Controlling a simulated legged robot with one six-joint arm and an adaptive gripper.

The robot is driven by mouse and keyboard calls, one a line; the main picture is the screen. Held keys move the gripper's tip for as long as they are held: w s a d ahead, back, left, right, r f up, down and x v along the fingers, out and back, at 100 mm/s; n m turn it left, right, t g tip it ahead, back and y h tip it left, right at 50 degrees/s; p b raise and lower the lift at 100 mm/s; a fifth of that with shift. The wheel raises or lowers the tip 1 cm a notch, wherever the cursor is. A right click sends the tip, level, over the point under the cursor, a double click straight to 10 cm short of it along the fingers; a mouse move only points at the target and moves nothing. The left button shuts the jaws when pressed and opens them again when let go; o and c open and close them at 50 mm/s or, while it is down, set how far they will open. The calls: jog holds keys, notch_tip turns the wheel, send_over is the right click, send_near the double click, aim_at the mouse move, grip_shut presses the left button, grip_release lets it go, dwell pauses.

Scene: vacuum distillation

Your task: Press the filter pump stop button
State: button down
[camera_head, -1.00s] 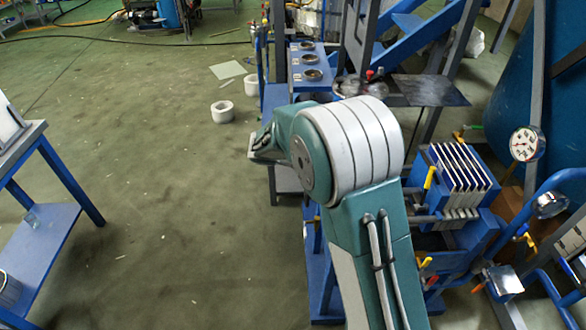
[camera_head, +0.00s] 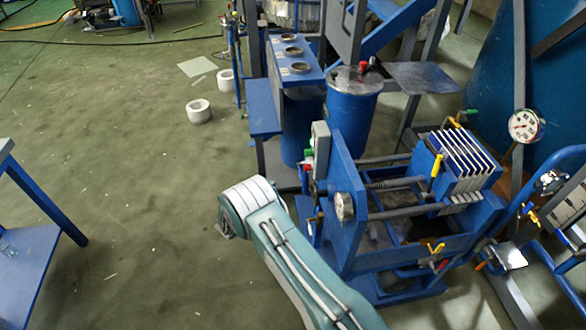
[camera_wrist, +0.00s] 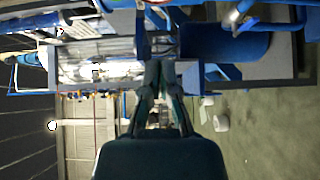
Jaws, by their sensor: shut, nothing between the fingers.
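The filter pump (camera_head: 345,235) is a blue frame with a plate stack, right of centre in the head view. A grey control box (camera_head: 321,148) stands upright at its left end. A green button (camera_head: 308,152) and a red button (camera_head: 307,167) below it stick out from the box's left face; no label is readable. My gripper (camera_wrist: 160,66) shows in the wrist view with its fingers together and empty. In the head view it is hidden and only my arm shows, left of and below the box, apart from it. I cannot make out the buttons in the wrist view.
A blue drum (camera_head: 352,115) stands behind the box. A blue bench with round openings (camera_head: 298,72) is at the back. Two white rings lie on the floor. Open floor (camera_head: 130,200) lies to the left.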

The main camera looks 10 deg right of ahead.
aim_at(308, 167)
jog(key=s+d+f+x, duration=0.1)
jog(key=x, duration=1.1)
jog(key=shift+d+t, duration=0.3)
jog(key=shift+d, duration=0.1)
jog(key=shift+f, duration=0.1)
